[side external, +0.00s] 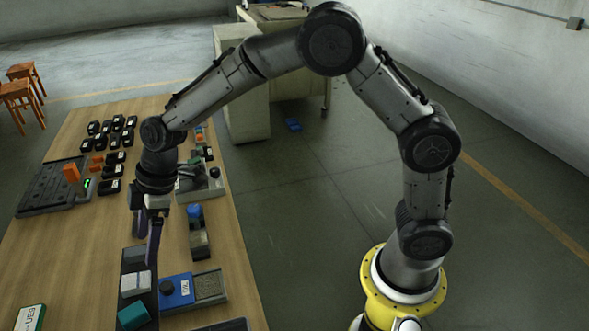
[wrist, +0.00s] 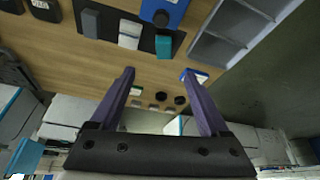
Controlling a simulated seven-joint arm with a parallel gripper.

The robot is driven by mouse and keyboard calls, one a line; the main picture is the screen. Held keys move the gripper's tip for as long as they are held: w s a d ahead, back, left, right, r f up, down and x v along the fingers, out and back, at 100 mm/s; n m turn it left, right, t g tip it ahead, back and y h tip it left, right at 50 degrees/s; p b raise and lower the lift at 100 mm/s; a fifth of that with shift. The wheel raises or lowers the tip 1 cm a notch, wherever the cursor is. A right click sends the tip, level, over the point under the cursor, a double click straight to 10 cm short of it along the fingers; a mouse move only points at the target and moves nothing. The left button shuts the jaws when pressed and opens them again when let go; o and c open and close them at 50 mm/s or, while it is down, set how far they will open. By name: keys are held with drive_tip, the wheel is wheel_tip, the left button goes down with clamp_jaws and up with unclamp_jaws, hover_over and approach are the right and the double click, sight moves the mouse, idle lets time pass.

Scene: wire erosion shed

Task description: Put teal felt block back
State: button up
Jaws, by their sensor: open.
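The teal felt block (side external: 132,315) lies at the near end of a dark mat or tray (side external: 139,258). In the wrist view the teal block (wrist: 164,47) is by the dark piece's edge, just beyond my fingertips. A white block (side external: 135,283) sits beside it on the dark piece, and a grey block (wrist: 90,22) also shows there in the wrist view. My gripper (side external: 147,249) points down, open with nothing between its fingers; the wrist view shows both purple fingers (wrist: 158,73) apart. The teal block is apart from them.
A blue block with a black knob (side external: 177,290) stands right of the dark piece. A grey open tray (wrist: 220,38) shows in the wrist view. Several black pieces (side external: 115,140) and a dark device (side external: 55,186) are farther back. Bare wood (side external: 70,260) lies to the left.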

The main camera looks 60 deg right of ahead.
drive_tip(key=s+d+r+m+t+h, duration=0.2)
drive_tip(key=s+d+r+m, duration=0.4)
drive_tip(key=s+d+r, duration=0.7)
drive_tip(key=s+d+m+h, duration=0.1)
drive_tip(key=s+d+m, duration=0.2)
drive_tip(key=s, duration=0.5)
drive_tip(key=s+d+f+m+t+h, duration=0.1)
drive_tip(key=s+d+m, duration=0.1)
drive_tip(key=s+d, duration=0.3)
drive_tip(key=s, duration=0.2)
drive_tip(key=shift+s+d+m, duration=0.15)
drive_tip(key=shift+s+m, duration=0.2)
drive_tip(key=shift+m, duration=0.05)
